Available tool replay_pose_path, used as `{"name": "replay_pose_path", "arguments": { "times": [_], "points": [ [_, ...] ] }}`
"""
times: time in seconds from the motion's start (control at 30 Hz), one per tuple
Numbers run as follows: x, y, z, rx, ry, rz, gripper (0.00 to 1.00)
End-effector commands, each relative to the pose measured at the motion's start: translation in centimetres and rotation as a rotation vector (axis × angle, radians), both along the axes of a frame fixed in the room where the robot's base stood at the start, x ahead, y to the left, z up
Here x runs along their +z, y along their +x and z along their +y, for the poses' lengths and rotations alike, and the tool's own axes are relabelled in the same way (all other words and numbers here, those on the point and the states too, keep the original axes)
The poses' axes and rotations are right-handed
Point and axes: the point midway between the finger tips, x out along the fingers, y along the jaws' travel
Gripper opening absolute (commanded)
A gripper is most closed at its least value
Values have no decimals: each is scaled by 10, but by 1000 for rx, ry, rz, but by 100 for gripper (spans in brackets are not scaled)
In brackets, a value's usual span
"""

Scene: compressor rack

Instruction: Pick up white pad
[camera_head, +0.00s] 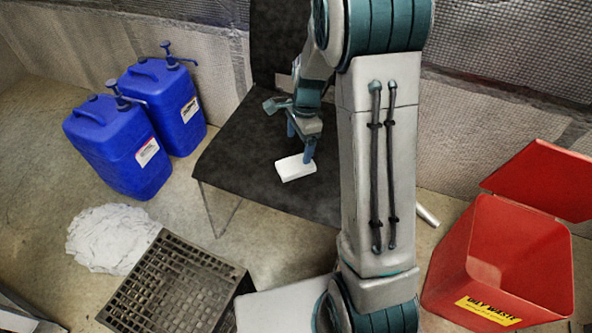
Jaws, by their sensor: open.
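The white pad (294,168) is a small pale rectangular block. It lies on the seat of a black chair (245,150), a little left of my arm. My gripper (299,146) is open and points down just above the pad. One fingertip overlaps the pad's upper right edge in the picture, and the other finger is behind and to the left. I cannot tell whether a finger touches the pad.
Two blue jugs (118,150) with pumps stand left of the chair. A white rag heap (108,238) and a dark grid-topped crate (178,290) are at the lower left. A red bin (505,262) with its lid open stands at the right. The chair's backrest rises behind the seat.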

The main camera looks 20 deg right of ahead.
Motion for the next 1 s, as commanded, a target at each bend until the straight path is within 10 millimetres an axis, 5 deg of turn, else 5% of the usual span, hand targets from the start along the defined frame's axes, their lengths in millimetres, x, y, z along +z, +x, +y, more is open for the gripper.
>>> {"name": "replay_pose_path", "arguments": {
  "times": [0.7, 0.97, 1.0],
  "points": [
    [-78, 0, 8, 0, 0, 1, 85],
    [-79, 1, 8, 1, -1, -2, 85],
    [-79, 1, 8, 1, -1, -2, 74]
  ]
}}
